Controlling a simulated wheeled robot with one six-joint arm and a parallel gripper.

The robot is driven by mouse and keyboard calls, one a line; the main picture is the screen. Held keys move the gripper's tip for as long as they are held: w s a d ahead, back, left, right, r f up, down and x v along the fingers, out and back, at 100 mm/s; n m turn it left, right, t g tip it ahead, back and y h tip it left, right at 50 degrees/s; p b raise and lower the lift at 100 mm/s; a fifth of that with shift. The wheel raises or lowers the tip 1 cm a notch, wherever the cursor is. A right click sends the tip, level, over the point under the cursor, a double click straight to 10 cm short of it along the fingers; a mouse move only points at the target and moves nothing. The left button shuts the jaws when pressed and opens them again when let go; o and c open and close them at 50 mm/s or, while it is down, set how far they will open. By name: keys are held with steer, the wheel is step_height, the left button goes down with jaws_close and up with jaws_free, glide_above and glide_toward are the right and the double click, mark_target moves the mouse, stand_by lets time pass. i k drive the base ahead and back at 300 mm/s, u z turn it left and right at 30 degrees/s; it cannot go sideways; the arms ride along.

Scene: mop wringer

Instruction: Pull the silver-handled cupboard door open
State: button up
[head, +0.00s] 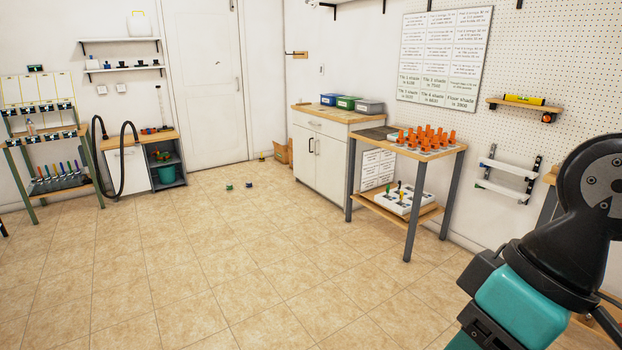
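A white cupboard (332,181) with a wooden top stands against the back right wall. It has a drawer across the top and two doors below, all looking shut. Two small upright handles (314,147) sit side by side where the doors meet; one looks dark, and the other's colour is too small to tell for sure. A lower white cupboard (130,170) stands at the left, its door looking shut and partly covered by a black hose. My arm reaches in at the lower right, far from both cupboards. My gripper is out of view.
A worktable (362,191) with orange pieces on top stands just right of the white cupboard. Small green and blue items (249,185) lie on the floor. The tiled floor (190,265) in front is wide open.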

mark_target(332, 154)
steer(key=u, duration=0.05)
steer(key=i, duration=2.4)
steer(key=u, duration=0.15)
steer(key=i, duration=2.3)
steer(key=u, duration=0.2)
steer(key=i, duration=1.45)
steer(key=u, duration=0.05)
